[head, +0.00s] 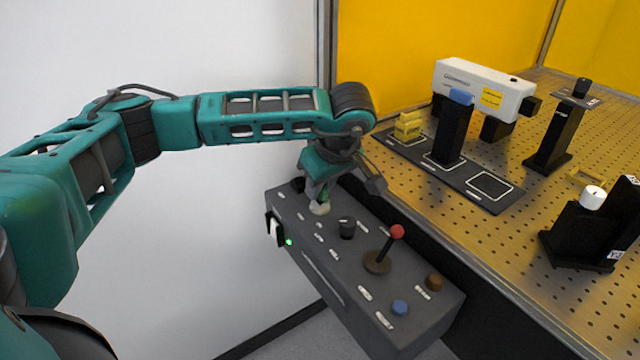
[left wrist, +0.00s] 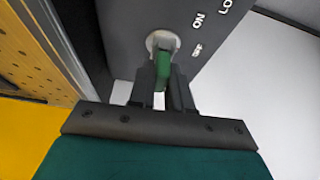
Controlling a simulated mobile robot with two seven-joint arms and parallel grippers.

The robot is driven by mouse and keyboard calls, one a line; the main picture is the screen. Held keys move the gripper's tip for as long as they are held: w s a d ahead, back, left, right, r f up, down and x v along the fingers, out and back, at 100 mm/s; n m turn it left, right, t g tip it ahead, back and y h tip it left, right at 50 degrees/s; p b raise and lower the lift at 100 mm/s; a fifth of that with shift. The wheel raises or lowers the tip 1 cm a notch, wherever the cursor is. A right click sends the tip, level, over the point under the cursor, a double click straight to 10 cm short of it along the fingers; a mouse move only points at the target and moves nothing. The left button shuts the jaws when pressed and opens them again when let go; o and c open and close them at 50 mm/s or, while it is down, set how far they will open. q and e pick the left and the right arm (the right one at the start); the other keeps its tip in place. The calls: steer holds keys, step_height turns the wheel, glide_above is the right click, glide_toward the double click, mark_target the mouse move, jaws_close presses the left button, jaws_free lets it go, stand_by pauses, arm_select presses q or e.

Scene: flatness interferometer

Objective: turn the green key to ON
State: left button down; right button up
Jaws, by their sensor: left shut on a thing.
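The green key (left wrist: 163,70) sits in a round metal lock on the dark control panel, with the labels ON and another partly hidden word beside it in the left wrist view. My left gripper (left wrist: 162,88) is shut on the key, with one finger on each side of its bow. In the head view my left gripper (head: 319,200) reaches down to the far end of the control panel (head: 330,262). There the key is mostly hidden by the gripper. My right gripper is not in view.
The panel also carries a black knob (head: 347,228), a red-topped joystick (head: 397,232), a blue button (head: 400,307) and a brown button (head: 434,282). A perforated optical table (head: 520,270) with a white instrument (head: 470,85) stands to the right.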

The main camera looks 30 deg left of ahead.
arm_select(q)
steer(key=shift+n+g, duration=0.4)
steer(key=shift+n, duration=0.6)
